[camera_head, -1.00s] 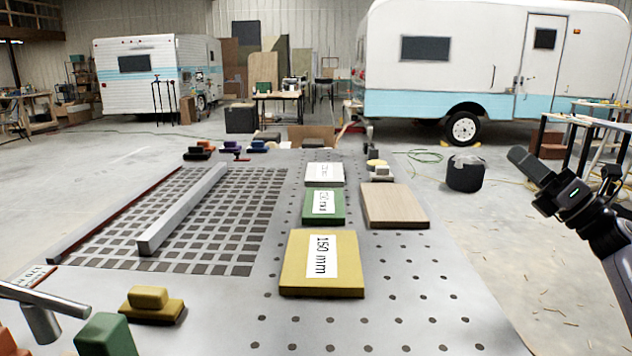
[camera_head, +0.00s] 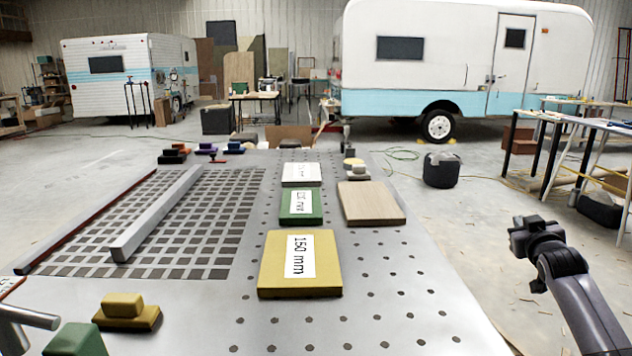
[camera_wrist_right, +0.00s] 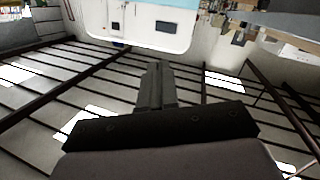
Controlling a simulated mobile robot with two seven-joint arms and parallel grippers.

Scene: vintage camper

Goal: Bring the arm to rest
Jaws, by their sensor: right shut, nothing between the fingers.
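My right arm comes in from the lower right edge of the head view, and its dark right gripper (camera_head: 528,234) is out over the floor, to the right of the perforated metal table (camera_head: 400,310). The gripper touches nothing and is well apart from the table edge. In the right wrist view its two fingers (camera_wrist_right: 157,78) are pressed together with nothing between them. In that view the camper and ceiling look upside down. My left gripper is not in view.
On the table lie a yellow 150 mm block (camera_head: 272,278), a green block (camera_head: 290,207), a white block (camera_head: 300,181), a wooden board (camera_head: 371,207) and a long metal bar (camera_head: 155,218). A black bin (camera_head: 440,172) stands on the floor. Workbenches (camera_head: 590,125) stand at right.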

